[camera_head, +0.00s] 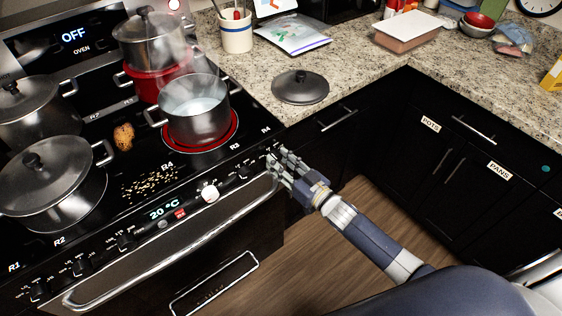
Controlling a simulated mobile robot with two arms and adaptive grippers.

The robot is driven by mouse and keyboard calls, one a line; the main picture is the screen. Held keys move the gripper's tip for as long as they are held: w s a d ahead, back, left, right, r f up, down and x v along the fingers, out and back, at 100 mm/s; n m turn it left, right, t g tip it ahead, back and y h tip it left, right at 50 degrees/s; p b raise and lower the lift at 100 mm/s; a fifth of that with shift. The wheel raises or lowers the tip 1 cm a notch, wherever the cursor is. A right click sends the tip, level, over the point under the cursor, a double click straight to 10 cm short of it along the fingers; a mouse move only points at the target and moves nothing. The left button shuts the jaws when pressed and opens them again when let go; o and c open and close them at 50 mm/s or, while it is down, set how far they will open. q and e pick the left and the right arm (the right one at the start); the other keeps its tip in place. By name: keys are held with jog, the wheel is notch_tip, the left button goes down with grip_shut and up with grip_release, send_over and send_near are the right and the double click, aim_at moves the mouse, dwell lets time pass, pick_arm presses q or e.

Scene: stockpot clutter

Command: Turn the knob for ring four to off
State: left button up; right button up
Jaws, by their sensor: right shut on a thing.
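The stove's front control panel has a row of black knobs (125,242). Labels R1 and R2 are toward its left end, R3 and R4 toward its right end. My right gripper (275,163) is at the panel's right end, just below the R4 label (266,129). It is shut on the knob there, which its fingers mostly hide, so the knob's setting cannot be read. The front right ring (205,147) glows red under an open steaming pot (194,108). My left gripper is not in view.
Lidded pots stand at the left (52,182) and back (148,40); the back one has red around its base. Crumbs (150,185) and a brown food piece (123,136) lie on the cooktop. A loose lid (300,87) rests on the counter. An oven handle (170,248) runs below the panel.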

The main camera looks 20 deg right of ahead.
jog(key=n, duration=0.3)
jog(key=shift+n+h, duration=0.3)
jog(key=shift+n, duration=0.1)
jog(key=shift+r+n, duration=0.1)
jog(key=shift+n, duration=1.8)
jog(key=o, duration=1.1)
jog(key=shift+c, duration=0.2)
jog(key=v, duration=1.2)
jog(key=shift+r, duration=0.15)
